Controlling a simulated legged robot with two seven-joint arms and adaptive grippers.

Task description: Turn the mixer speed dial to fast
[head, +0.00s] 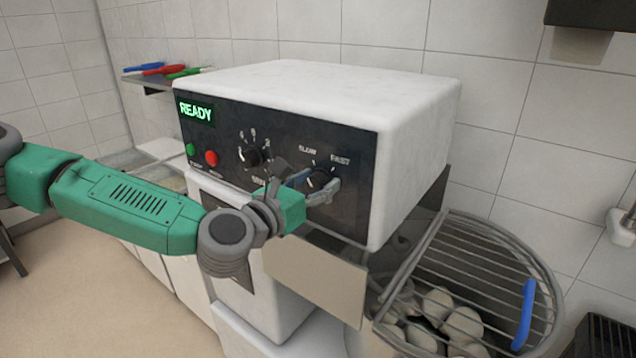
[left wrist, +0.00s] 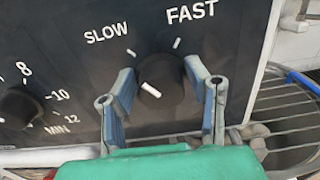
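The mixer speed dial (head: 319,177) is a black knob on the mixer's dark control panel, under the labels SLOW and FAST. In the left wrist view the speed dial (left wrist: 163,82) shows a white pointer on the left of its face, on the SLOW side. My left gripper (head: 313,185) is at the panel with its fingers apart, one on each side of the dial. The left wrist view shows my left gripper (left wrist: 164,84) spread around the dial; I cannot tell if either finger touches it. My right gripper is not in view.
A timer knob (head: 256,155), a red button (head: 211,158), a green button (head: 190,149) and a lit READY display (head: 196,111) are on the panel's left. A wire bowl guard (head: 478,248) with a blue handle (head: 524,314) stands below right.

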